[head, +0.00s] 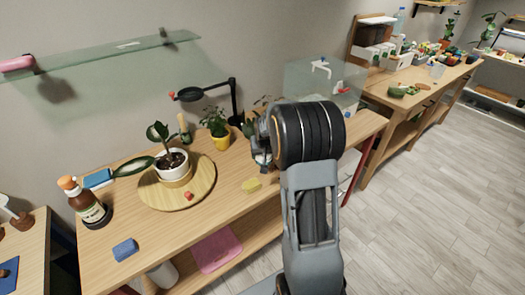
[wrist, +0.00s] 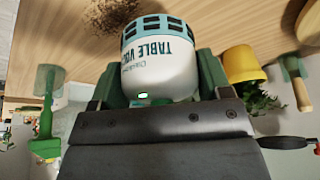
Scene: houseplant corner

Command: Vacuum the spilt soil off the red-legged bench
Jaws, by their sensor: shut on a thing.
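The red-legged bench (head: 218,212) has a wooden top, and one red leg shows at its right end in the head view. The spilt soil (wrist: 110,14) is a brown patch on the wood at the top of the wrist view; my arm seems to hide it in the head view. My gripper (wrist: 158,80) is shut on the table vacuum (wrist: 165,72), a white rounded body with a teal slotted rim and lettering. The vacuum's rim is close to the soil in the picture; I cannot tell whether it touches the bench. My gripper is mostly hidden behind my arm in the head view.
A potted plant (head: 172,162) stands on a round wooden board (head: 205,185). A clear tank (head: 300,80) stands behind my arm.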

